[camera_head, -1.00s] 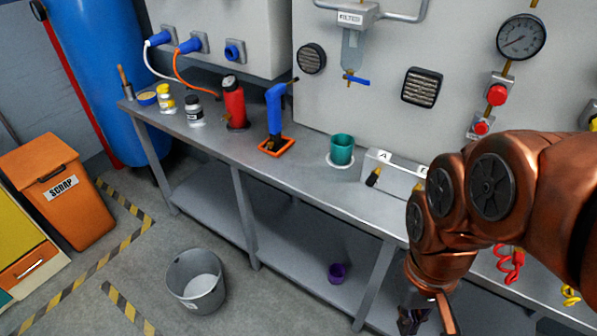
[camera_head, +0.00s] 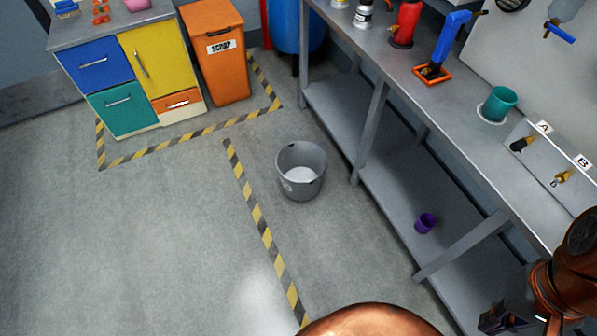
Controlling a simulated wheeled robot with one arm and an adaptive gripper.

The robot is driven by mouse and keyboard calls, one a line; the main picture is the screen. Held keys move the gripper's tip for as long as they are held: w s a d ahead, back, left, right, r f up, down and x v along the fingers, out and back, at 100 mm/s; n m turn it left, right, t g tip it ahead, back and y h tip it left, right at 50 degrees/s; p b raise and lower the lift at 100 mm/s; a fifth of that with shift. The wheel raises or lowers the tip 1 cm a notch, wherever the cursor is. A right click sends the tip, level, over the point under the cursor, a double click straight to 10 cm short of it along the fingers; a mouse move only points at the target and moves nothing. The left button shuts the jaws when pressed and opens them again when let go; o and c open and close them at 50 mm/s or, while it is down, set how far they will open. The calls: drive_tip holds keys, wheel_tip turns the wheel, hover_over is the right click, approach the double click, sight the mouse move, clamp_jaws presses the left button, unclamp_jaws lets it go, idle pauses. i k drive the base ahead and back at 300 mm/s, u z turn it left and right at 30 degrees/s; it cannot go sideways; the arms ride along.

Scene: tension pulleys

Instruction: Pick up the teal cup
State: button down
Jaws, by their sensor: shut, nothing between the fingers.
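The teal cup (camera_head: 498,104) stands upright on a round white coaster (camera_head: 484,118) on the grey workbench (camera_head: 460,125). It is in the upper right of the head view, between the blue tool in its orange tray and the block marked A and B. My gripper (camera_head: 492,322) is at the bottom right, low in front of the bench and well apart from the cup. It is dark, partly cut off by the frame edge, and shut with nothing seen in it.
A purple cup (camera_head: 425,223) sits on the bench's lower shelf. A grey bucket (camera_head: 301,170) stands on the floor before the bench. The blue tool (camera_head: 446,42) and the A/B block (camera_head: 553,163) flank the teal cup. The floor at left is clear up to the drawers (camera_head: 125,80).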

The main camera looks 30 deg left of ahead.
sight(498, 104)
drive_tip(key=u, duration=0.05)
drive_tip(key=i, duration=0.45)
drive_tip(key=u, duration=1.8)
